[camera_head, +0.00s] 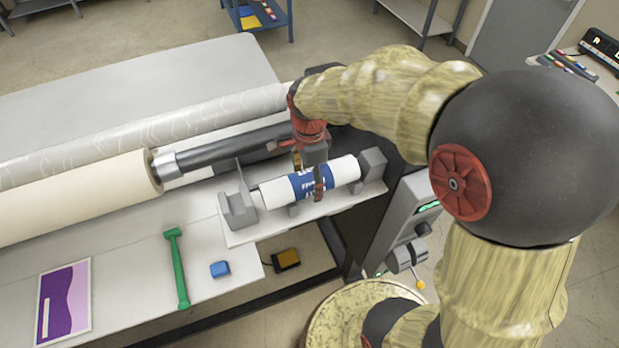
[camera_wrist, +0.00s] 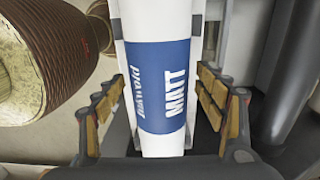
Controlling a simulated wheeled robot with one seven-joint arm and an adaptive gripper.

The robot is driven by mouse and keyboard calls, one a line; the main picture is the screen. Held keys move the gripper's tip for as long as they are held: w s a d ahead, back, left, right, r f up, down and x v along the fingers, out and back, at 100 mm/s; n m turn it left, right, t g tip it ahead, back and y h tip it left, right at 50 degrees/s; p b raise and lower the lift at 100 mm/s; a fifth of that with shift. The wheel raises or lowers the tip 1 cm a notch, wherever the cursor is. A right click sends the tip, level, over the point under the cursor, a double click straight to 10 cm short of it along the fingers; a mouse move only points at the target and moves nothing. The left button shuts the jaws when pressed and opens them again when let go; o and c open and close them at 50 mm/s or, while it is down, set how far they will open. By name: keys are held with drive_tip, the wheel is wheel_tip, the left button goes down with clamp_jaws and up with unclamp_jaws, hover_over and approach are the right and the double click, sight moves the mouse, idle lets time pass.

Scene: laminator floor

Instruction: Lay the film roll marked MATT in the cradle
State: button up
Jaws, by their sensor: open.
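The film roll (camera_head: 340,172) is white with a blue band. In the wrist view the band on the roll (camera_wrist: 163,85) reads MATT. The roll lies level in the cradle (camera_head: 238,212), between its grey end blocks, with small grey supports beneath. My gripper (camera_head: 308,175) is over the middle of the roll. In the wrist view my gripper (camera_wrist: 160,112) is open, with one finger on each side of the blue band and gaps visible beside the roll. The underside of the roll is hidden.
A dark roller (camera_head: 225,150) and a large cream roll (camera_head: 75,198) run behind the cradle. A green tool (camera_head: 177,268), a blue block (camera_head: 220,269) and a purple print (camera_head: 63,302) lie on the front table. A yellow-black pedal (camera_head: 286,259) is on the floor below.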

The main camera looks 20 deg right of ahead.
idle(0.3)
wheel_tip(320, 180, up, 12)
idle(0.5)
idle(0.4)
drive_tip(key=shift+w+n, duration=0.15)
drive_tip(key=shift+n, duration=0.75)
drive_tip(key=n, duration=0.2)
drive_tip(key=s+f+n, duration=0.1)
drive_tip(key=n, duration=0.1)
drive_tip(key=f+n, duration=0.1)
drive_tip(key=n, duration=0.1)
drive_tip(key=shift+s+f+t+b, duration=0.25)
drive_tip(key=shift+s+t+b, duration=0.05)
drive_tip(key=shift+s+b, duration=0.1)
drive_tip(key=s+f+n+t+b, duration=0.2)
drive_tip(key=s+f+n+b, duration=0.3)
drive_tip(key=f+b, duration=0.4)
drive_tip(key=s+f+n+t+b, duration=0.3)
drive_tip(key=s+f+n+b, duration=0.2)
drive_tip(key=f+b, duration=0.5)
drive_tip(key=s+b, duration=0.2)
drive_tip(key=b, duration=0.4)
drive_tip(key=shift+s+f+b, duration=0.25)
drive_tip(key=shift+s+b, duration=0.1)
